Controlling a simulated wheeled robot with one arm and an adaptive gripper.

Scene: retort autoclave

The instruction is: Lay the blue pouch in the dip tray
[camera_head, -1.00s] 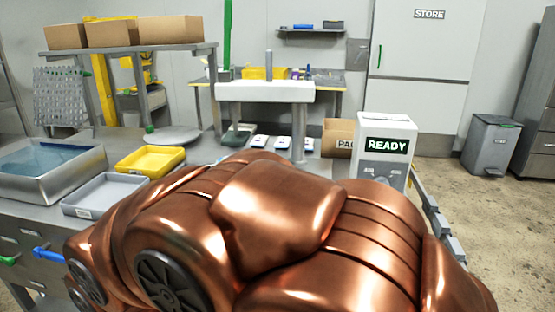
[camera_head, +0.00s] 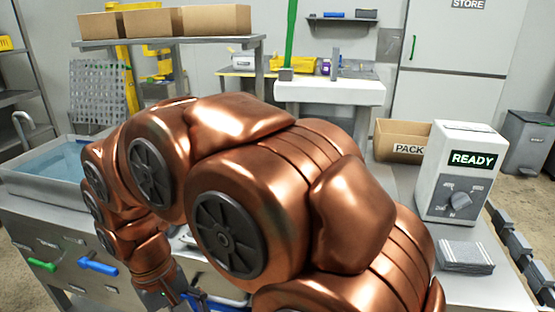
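My copper arm fills the middle of the view and bends down to the left. The top of my gripper (camera_head: 178,302) shows at the bottom edge, in front of the counter; its fingertips are cut off or too unclear to tell open from shut. A bit of blue shows beside it, but I cannot tell whether it is a pouch or a handle. No blue pouch is clearly seen. A metal basin of water (camera_head: 20,184) stands at the left. The shallow grey tray and yellow tray are now hidden behind my arm, so the dip tray cannot be made out for certain.
A white READY box with a dial (camera_head: 455,185) stands at the right, behind a grey striped stack (camera_head: 466,257). A PACK carton (camera_head: 401,141) is behind it. A shelf (camera_head: 168,42) with cardboard boxes is at the back left. Blue (camera_head: 98,265) and green handles are on the counter front.

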